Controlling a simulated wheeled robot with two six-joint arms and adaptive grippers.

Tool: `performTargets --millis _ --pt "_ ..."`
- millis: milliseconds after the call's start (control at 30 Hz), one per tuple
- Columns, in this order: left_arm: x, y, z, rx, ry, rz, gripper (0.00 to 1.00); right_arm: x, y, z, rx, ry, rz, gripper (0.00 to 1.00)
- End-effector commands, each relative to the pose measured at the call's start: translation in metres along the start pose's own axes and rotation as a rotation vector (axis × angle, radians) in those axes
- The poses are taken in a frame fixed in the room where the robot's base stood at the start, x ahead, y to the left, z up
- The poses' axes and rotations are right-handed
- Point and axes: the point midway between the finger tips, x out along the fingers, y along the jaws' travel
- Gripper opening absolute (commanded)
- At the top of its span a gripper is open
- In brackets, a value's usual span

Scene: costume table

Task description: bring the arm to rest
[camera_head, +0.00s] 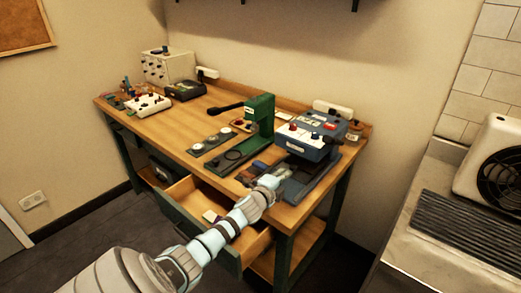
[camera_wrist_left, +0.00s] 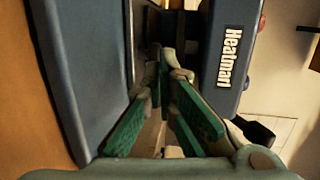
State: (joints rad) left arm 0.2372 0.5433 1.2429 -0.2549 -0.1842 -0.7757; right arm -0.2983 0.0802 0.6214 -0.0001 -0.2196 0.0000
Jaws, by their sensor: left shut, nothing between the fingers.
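My left arm reaches in from the lower left in the head view. Its gripper (camera_head: 270,182) is at the front of the table, beside the blue heat press (camera_head: 308,140). In the left wrist view the gripper (camera_wrist_left: 168,62) has green finger pads and is shut with nothing between the fingers. A blue panel of the press (camera_wrist_left: 85,75) fills the left of that view, and its labelled blue head (camera_wrist_left: 232,50) is at the upper right. I cannot tell whether the fingers touch the press. My right gripper is not in view.
The wooden table (camera_head: 180,125) carries a green hand press (camera_head: 259,115), dark trays (camera_head: 212,141) and a white control box (camera_head: 148,105). An open drawer (camera_head: 250,243) juts out below my arm. A counter with a fan unit (camera_head: 497,160) stands at right. The front left tabletop is partly clear.

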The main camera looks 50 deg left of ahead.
Motion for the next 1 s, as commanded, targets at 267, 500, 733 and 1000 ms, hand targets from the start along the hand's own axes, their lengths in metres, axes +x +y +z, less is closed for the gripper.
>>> performTargets --millis 267,500,733,1000 --pt "-0.058 0.001 -0.006 0.008 0.013 0.002 0.0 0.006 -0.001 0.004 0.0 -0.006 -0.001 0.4" --pt "-0.094 0.0 -0.005 0.003 0.011 0.0 0.0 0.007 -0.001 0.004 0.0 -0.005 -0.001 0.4" --pt "-0.097 -0.001 -0.004 0.001 0.007 -0.001 0.0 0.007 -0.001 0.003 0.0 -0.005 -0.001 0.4" --pt "-0.152 0.068 -0.027 -0.359 -0.142 0.207 0.0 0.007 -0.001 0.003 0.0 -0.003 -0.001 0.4"
